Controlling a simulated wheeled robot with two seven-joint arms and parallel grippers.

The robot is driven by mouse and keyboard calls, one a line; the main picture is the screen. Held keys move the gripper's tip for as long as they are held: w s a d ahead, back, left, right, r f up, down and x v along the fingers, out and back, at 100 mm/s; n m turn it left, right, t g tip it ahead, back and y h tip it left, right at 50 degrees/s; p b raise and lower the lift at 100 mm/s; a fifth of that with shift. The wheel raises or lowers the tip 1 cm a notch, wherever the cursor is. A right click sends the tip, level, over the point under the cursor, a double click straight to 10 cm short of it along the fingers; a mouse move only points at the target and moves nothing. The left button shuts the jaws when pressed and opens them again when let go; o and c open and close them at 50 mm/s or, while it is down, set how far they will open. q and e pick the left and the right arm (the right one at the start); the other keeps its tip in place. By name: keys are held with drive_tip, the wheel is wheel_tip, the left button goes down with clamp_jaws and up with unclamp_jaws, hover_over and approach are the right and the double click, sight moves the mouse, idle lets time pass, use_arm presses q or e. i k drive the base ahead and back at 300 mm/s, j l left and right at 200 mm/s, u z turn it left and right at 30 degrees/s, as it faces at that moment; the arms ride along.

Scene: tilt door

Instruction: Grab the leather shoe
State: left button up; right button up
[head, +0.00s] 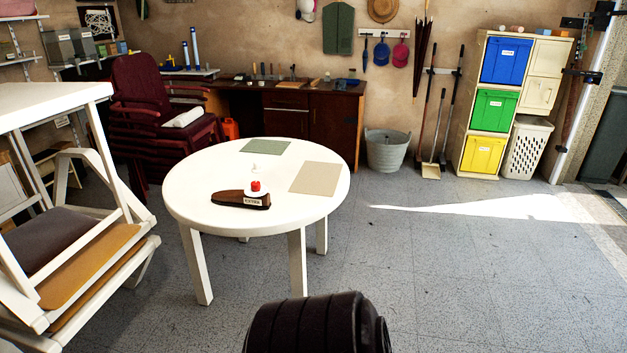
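A dark brown, elongated object (230,199) lies near the front of the round white table (200,205). It has a pale label on its front side and a shoe-like outline, but it is too small to tell for certain if it is the leather shoe. A small white piece with a red top (255,186) is right at its back edge; I cannot tell whether the two touch. Neither of my grippers shows. A black, rounded, ribbed part at the bottom middle appears to be mine, well in front of the table.
A grey-green sheet (265,146) and a beige sheet (315,178) lie on the table. White folding chairs (75,250) stand close at the left, and stacked dark red chairs (150,100) behind. A metal tub (386,150) stands at the back wall. The floor right of the table is clear.

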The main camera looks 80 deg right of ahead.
sight(246, 198)
drive_tip(key=l+z, duration=0.1)
drive_tip(key=z, duration=2.15)
